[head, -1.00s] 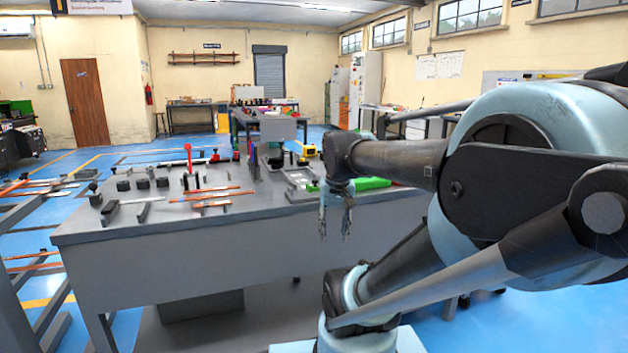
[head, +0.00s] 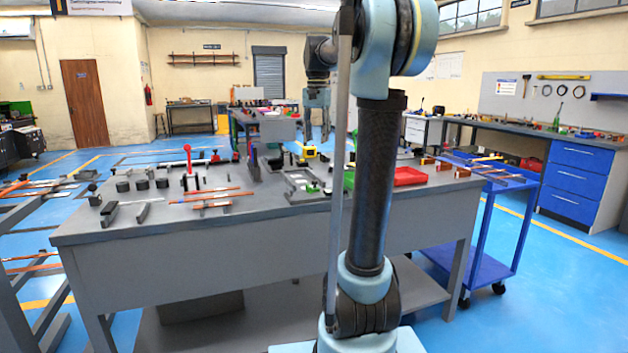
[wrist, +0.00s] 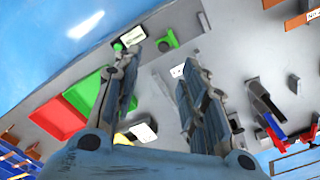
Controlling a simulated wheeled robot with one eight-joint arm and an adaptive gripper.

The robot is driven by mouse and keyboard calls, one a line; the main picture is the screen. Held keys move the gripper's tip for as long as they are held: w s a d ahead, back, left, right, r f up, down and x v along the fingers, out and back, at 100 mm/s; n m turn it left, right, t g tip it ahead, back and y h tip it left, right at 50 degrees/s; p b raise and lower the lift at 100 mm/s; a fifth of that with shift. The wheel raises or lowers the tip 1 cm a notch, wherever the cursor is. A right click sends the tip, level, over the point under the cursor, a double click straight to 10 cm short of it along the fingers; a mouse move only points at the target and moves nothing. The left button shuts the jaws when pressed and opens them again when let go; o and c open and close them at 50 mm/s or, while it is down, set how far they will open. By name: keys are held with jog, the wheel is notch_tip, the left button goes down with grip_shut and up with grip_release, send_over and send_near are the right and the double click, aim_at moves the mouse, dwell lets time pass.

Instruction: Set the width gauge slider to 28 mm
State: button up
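My gripper (head: 317,128) is raised above the far side of the grey bench, fingers pointing down. A small grey fixture with green parts (head: 303,186) lies on the bench, below my gripper in the head picture. The wrist view shows a green bracket (wrist: 168,40) and a small white display or label (wrist: 131,37) beyond the fingertips, not touched.
The grey bench (head: 160,235) also carries a red-knobbed lever (head: 187,150), copper bars (head: 212,195), black cylinders (head: 142,184) and a red tray (head: 409,177). A blue cart (head: 485,275) stands right of it. A green tray (wrist: 88,95) lies beside the left finger.

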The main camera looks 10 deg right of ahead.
jog(key=f, duration=0.5)
jog(key=w+f, duration=0.1)
jog(key=f, duration=0.4)
jog(key=w+f, duration=0.1)
jog(key=f, duration=0.5)
jog(key=shift+w+f, duration=0.1)
jog(key=shift+w, duration=0.15)
jog(key=shift+c, duration=0.3)
grip_shut()
